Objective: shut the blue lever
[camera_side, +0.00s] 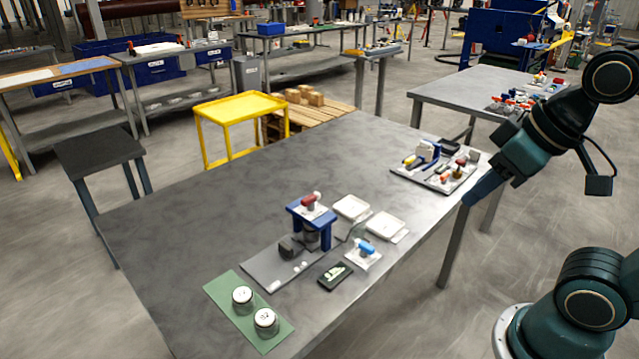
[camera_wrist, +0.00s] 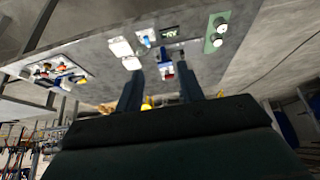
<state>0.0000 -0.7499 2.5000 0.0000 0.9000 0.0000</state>
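The blue lever (camera_side: 366,248) is a small light-blue handle on a white base near the front edge of the grey table. It also shows in the wrist view (camera_wrist: 147,41), tiny, near the top. Whether its handle is raised or down is too small to tell. My gripper (camera_side: 481,189) is in the air by the table's right end, well to the right of the lever and apart from it. In the wrist view its two dark fingers (camera_wrist: 160,84) stand wide apart with nothing held between them.
A blue press with a red handle (camera_side: 308,201) stands left of the lever. White trays (camera_side: 386,226) lie behind it, a dark display (camera_side: 335,276) in front. Two jars (camera_side: 266,320) sit on a green mat (camera_side: 222,288). A board of small parts (camera_side: 428,182) lies near my gripper.

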